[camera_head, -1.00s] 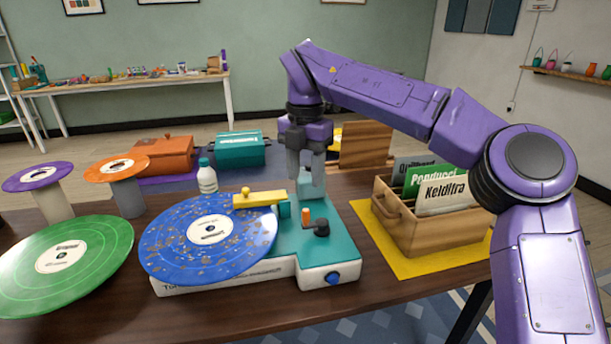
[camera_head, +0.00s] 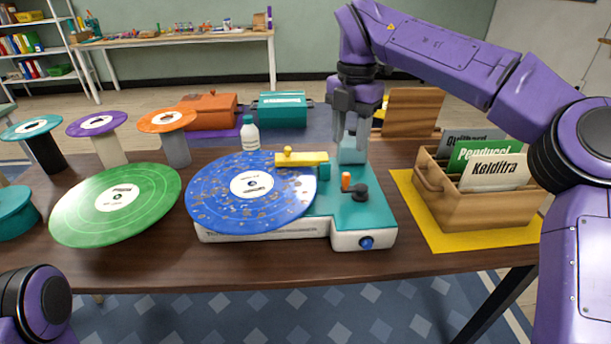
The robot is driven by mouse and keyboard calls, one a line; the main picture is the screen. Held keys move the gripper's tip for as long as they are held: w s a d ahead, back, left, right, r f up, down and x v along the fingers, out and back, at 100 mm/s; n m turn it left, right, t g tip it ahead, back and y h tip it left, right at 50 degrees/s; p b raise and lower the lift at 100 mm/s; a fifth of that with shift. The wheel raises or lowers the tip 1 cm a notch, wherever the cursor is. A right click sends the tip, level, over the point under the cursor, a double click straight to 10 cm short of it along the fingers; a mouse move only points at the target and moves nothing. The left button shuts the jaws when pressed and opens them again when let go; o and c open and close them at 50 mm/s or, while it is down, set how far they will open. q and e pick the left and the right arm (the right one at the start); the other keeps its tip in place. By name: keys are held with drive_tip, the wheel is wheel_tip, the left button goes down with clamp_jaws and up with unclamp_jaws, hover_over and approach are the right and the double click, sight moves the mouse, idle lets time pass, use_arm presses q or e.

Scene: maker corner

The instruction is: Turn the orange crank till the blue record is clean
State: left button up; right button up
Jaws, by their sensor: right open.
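The blue record (camera_head: 225,207) lies on the white and teal cleaning machine (camera_head: 365,214), and brown specks are spread over its surface. A yellow arm (camera_head: 300,159) reaches over the record's upper right part. The orange crank handle (camera_head: 346,181) stands up on the machine's teal top, beside a black hub. My right gripper (camera_head: 350,138) points down behind the crank, above the back of the machine, open and apart from the handle. A teal block behind the machine shows just below its fingers. My left gripper is out of view; only part of my left arm shows at bottom left.
A green record (camera_head: 118,203) lies left of the machine. Several small records on stands are behind it. A white bottle (camera_head: 250,135) stands behind the blue record. A wooden crate (camera_head: 470,208) of sleeves sits on a yellow mat (camera_head: 425,222) at right. The table's front strip is clear.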

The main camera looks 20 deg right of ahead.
wheel_tip(320, 180, up, 4)
drive_tip(key=g+p, duration=0.1)
drive_tip(key=p, duration=0.7)
drive_tip(key=n+t+p, duration=0.1)
drive_tip(key=n+p, duration=1.6)
drive_tip(key=n, duration=1.8)
hover_over(346, 174)
wheel_tip(346, 174, down, 4)
drive_tip(key=shift+f, duration=0.1)
drive_tip(key=shift+f+n, duration=0.1)
drive_tip(key=shift+n, duration=0.4)
drive_tip(key=shift+f, duration=0.4)
wheel_tip(346, 174, down, 8)
drive_tip(key=p, duration=0.2)
drive_tip(key=shift+f+p, duration=0.15)
drive_tip(key=shift+p, duration=0.15)
drive_tip(key=shift+f, duration=0.55)
clamp_jaws()
